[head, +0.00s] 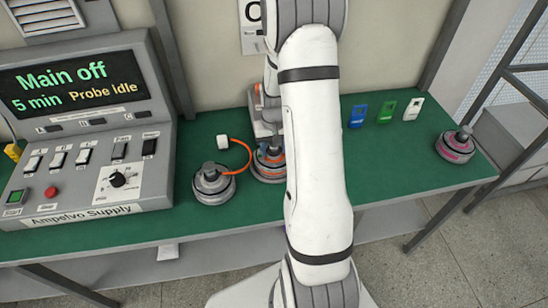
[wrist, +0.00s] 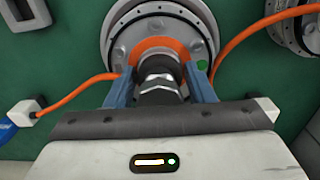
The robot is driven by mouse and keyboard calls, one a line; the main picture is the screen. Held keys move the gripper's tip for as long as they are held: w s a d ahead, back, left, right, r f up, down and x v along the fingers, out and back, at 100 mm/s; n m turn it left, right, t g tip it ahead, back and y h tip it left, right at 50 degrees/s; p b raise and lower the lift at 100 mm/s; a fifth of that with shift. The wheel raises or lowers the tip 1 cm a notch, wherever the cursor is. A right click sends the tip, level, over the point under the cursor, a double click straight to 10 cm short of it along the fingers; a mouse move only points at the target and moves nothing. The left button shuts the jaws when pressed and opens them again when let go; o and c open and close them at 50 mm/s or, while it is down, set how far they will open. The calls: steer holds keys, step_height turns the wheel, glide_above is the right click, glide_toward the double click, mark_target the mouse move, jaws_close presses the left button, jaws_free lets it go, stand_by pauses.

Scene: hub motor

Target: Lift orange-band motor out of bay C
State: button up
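The orange-band motor (wrist: 117,40) is a round grey unit with bolts and an orange ring. It fills the top middle of the wrist view; in the head view the orange-band motor (head: 268,166) stands on the green bench, partly hidden by my arm. My gripper (wrist: 160,75) has its two blue fingers on either side of the motor's dark central shaft and nut, very close to it. I cannot tell whether they touch it. In the head view my gripper is mostly hidden behind my arm.
Another grey motor (head: 213,184) stands close on the left, with an orange cable (head: 246,150) and white plug (head: 222,142) beside it. The power supply console (head: 85,130), reading "Main off", fills the left. A pink-band motor (head: 456,145) and coloured tags (head: 385,111) are at right.

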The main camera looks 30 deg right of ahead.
jaws_close()
stand_by(0.3)
steer(key=shift+w, duration=0.1)
